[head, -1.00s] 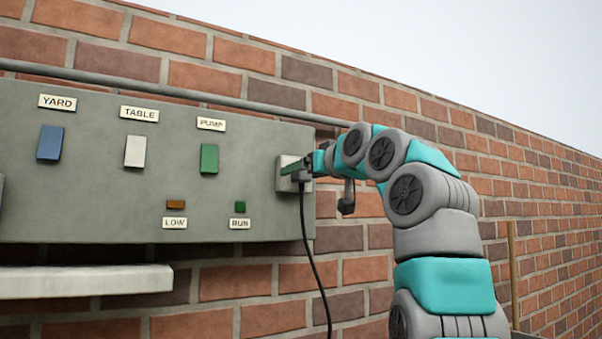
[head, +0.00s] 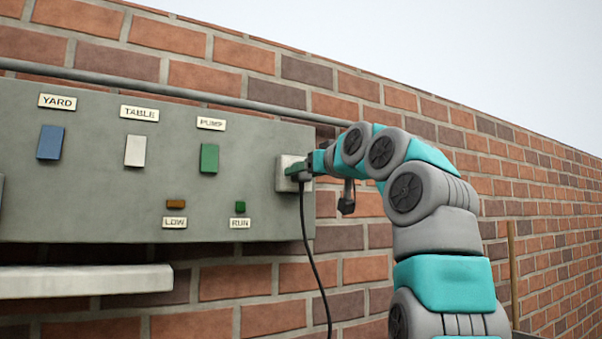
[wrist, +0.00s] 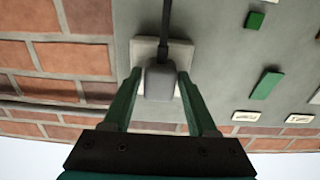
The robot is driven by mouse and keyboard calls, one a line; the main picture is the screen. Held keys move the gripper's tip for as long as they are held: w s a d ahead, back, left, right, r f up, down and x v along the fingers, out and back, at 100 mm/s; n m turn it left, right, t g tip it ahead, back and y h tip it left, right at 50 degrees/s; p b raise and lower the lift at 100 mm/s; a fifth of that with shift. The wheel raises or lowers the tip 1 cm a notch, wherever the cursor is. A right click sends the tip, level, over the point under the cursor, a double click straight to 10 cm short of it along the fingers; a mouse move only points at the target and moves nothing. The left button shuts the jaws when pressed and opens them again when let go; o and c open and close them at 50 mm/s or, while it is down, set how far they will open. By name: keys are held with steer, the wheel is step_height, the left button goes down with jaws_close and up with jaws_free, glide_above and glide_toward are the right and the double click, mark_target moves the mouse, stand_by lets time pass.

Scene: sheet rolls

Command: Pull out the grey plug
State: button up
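The grey plug (wrist: 160,82) sits in a pale square socket plate (head: 289,173) at the right end of the grey panel. A dark cord (head: 313,262) hangs from it. My gripper (wrist: 160,78) reaches the plug from the front, with one green finger on each side of it. A narrow gap seems to show between the fingers and the plug in the wrist view, so I see it as open around the plug. In the head view the near finger hides most of the plug. The plug is against the plate.
The panel (head: 90,205) carries a blue switch (head: 50,142), a white switch (head: 134,151) and a green switch (head: 209,158), with small lamps below. A pipe (head: 180,92) runs above. A pale ledge (head: 85,281) juts out below. The brick wall continues right.

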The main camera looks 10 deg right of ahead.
jaws_close()
stand_by(0.3)
steer(key=shift+s, duration=0.15)
stand_by(0.3)
steer(key=shift+b+v, duration=1.2)
steer(key=shift+v, duration=1.65)
